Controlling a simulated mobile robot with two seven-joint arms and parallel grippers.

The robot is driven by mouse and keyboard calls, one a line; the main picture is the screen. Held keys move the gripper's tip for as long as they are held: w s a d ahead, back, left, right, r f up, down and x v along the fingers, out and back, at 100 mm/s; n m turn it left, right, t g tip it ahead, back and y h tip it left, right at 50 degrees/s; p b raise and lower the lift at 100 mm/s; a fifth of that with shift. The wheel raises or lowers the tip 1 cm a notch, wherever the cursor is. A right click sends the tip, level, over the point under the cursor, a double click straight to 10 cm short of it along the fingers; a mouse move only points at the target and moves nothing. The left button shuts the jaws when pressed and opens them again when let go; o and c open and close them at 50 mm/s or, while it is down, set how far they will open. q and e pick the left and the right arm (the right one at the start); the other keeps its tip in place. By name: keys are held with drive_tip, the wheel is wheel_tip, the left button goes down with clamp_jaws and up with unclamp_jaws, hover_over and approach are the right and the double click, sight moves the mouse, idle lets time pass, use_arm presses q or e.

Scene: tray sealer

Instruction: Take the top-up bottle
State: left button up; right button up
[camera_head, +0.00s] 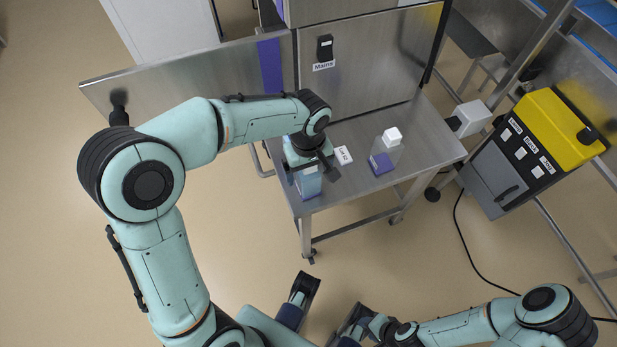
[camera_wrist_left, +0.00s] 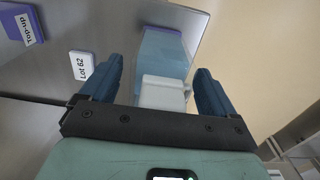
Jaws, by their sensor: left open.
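My left gripper (camera_head: 312,168) points down over the table's near left corner. In the left wrist view its two blue fingers (camera_wrist_left: 155,88) are open, on either side of a bluish see-through bottle (camera_wrist_left: 162,55) with a white cap. A gap shows beside the cap on each side. In the head view this bottle (camera_head: 308,185) is partly hidden by the gripper. Another bottle (camera_head: 388,149), clear with a white cap and purple label, stands to its right. A purple label reading "Top-up" (camera_wrist_left: 22,22) shows at the left wrist view's upper left. My right arm is low; its jaws are unclear.
A white "Lot 62" tag (camera_head: 343,156) lies on the steel table (camera_head: 432,153) between the bottles. The steel machine (camera_head: 365,65) with the "Mains" switch (camera_head: 325,48) stands behind. A yellow-and-grey control box (camera_head: 530,150) is at right. The floor left of the table is open.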

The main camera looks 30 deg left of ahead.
use_arm(q)
drive_tip(key=c, duration=1.2)
drive_tip(key=shift+c, duration=0.6)
drive_tip(key=shift+r, duration=0.2)
